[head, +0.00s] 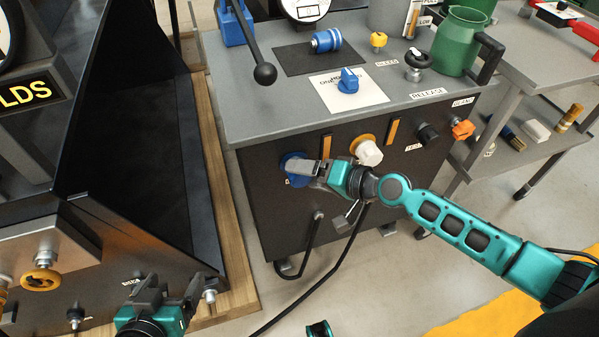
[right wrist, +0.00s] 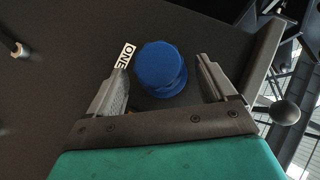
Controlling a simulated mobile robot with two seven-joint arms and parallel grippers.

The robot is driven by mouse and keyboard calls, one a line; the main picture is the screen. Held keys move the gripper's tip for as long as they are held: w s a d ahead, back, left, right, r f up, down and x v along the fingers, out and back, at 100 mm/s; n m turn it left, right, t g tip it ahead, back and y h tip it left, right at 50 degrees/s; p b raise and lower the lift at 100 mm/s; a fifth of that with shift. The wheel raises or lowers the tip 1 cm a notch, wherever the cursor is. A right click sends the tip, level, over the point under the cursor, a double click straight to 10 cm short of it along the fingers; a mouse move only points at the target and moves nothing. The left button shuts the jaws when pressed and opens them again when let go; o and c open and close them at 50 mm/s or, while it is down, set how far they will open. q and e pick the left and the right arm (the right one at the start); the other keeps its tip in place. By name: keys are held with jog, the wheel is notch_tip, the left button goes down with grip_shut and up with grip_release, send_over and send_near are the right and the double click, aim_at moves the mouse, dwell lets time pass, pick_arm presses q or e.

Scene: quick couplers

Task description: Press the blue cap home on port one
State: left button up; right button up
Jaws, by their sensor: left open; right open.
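In the head view the blue cap (head: 290,165) is partly hidden behind my right gripper (head: 308,170). My right gripper (right wrist: 165,88) is open, with one finger on each side of the cap and visible gaps between. I cannot tell how deep the cap sits on the port. My left gripper (head: 166,287) is open and empty at the bottom left of the head view.
On the same panel are a white cap (head: 368,153), a black fitting (head: 427,133) and an orange fitting (head: 462,129). A lever with a black ball (head: 265,74) overhangs the bench top (head: 240,115). A black hose (head: 318,275) hangs below. A dark machine stands at left.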

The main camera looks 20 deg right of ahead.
aim_at(294, 187)
jog(key=shift+x, duration=1.45)
jog(key=c, duration=1)
jog(key=o, duration=0.4)
jog(key=shift+c, duration=0.2)
jog(key=c, duration=0.5)
jog(key=shift+s+d+p, duration=0.1)
jog(key=shift+s+p, duration=0.3)
jog(key=shift+s, duration=1.75)
jog(key=shift+s, duration=0.1)
jog(key=shift+s+p, duration=0.4)
jog(key=shift+s, duration=1.5)
